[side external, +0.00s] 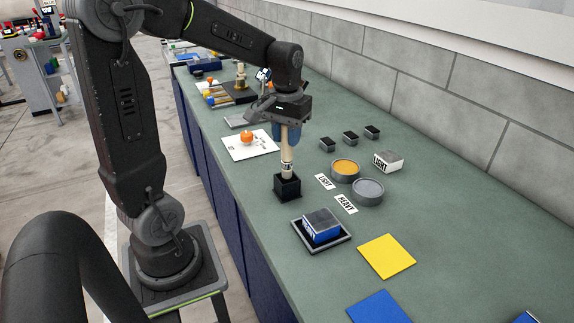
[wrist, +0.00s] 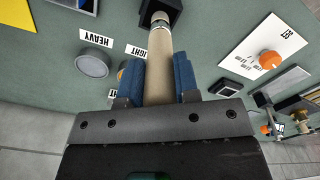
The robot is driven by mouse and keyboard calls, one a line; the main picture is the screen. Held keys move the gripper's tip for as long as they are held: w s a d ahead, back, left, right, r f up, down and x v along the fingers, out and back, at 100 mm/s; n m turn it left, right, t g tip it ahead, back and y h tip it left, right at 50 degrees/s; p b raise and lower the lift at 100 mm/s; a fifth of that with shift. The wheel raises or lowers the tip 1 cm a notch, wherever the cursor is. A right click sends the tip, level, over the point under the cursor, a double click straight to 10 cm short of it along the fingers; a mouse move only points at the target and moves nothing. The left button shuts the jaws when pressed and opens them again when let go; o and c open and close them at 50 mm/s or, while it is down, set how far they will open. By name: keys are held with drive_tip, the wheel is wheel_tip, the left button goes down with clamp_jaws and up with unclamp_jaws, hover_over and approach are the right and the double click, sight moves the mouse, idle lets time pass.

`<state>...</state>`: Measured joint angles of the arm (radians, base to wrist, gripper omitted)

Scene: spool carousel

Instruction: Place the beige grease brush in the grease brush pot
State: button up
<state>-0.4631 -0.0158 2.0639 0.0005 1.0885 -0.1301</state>
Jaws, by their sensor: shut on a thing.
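The beige grease brush (side external: 287,157) is upright in my gripper (side external: 288,136), which is shut on its handle with blue fingers. The brush also shows between the fingers in the wrist view (wrist: 160,58). The black square grease brush pot (side external: 287,188) stands on the bench directly below my gripper. The lower end of the brush meets the pot's opening and seems to be inside it. The bristles are hidden. In the wrist view the pot (wrist: 173,13) is at the top edge, partly cut off, at the far end of the brush.
Right of the pot are an orange-filled tin (side external: 345,168), a grey tin (side external: 368,191), and LIGHT and HEAVY labels. A blue block in a black tray (side external: 321,228) is in front. A white sheet with an orange object (side external: 247,139) lies behind. Yellow (side external: 387,256) and blue squares lie nearer.

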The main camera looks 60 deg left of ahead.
sight(287, 152)
drive_tip(key=shift+f, duration=2.45)
drive_tip(key=o, duration=1)
